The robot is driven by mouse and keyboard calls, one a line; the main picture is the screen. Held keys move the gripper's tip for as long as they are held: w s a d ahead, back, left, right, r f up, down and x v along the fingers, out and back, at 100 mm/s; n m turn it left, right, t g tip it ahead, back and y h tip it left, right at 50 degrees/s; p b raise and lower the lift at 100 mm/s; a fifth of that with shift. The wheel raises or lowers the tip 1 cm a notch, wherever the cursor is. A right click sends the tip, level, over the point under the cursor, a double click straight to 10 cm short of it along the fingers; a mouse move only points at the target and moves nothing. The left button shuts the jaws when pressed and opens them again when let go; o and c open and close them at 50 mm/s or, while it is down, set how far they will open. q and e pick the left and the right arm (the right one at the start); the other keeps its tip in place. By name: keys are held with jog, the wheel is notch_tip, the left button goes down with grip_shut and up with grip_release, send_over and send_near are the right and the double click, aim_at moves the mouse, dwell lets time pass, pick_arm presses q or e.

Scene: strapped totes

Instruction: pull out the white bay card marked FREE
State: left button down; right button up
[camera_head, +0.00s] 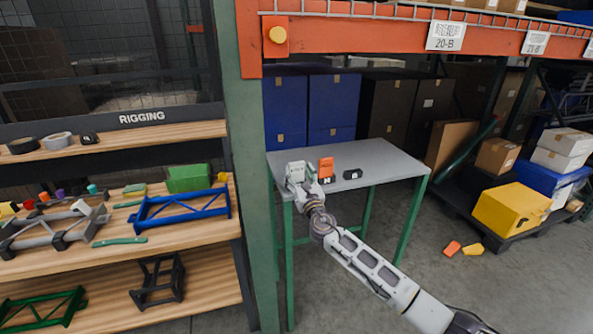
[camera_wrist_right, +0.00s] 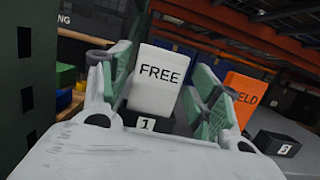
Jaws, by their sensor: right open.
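The white card marked FREE (camera_wrist_right: 158,80) stands upright in a black holder labelled 1 (camera_wrist_right: 147,125) in the right wrist view. In the head view it is the pale shape (camera_head: 296,168) at the left end of the grey table (camera_head: 395,172). My right gripper (camera_head: 300,180) is open there, and its green-padded fingers show to the left and right of the card in the wrist view. A gap shows on each side of the card, so I see no grip on it. The gripper body hides part of the holder. My left gripper is not in view.
An orange card (camera_wrist_right: 242,96), its lettering partly hidden, stands just right of the fingers. Beyond it is a black holder labelled 3 (camera_wrist_right: 278,144), with no card in it. A green rack post (camera_head: 252,200) rises close to the table's left edge. The table's right part is clear.

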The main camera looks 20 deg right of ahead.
aim_at(297, 167)
jog(key=shift+x, duration=0.8)
jog(key=shift+w+r, duration=0.15)
jog(key=shift+w, duration=0.3)
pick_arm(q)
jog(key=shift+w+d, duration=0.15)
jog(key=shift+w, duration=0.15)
pick_arm(e)
jog(key=c, duration=0.9)
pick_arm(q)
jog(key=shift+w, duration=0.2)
pick_arm(e)
jog(key=shift+c, duration=0.2)
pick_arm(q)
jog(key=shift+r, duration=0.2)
pick_arm(e)
jog(key=shift+r, duration=0.2)
pick_arm(q)
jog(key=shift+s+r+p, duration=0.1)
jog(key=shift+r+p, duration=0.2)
jog(key=shift+p, duration=0.05)
pick_arm(e)
jog(key=shift+r, duration=0.35)
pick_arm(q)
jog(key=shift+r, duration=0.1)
pick_arm(e)
jog(key=shift+r, duration=0.1)
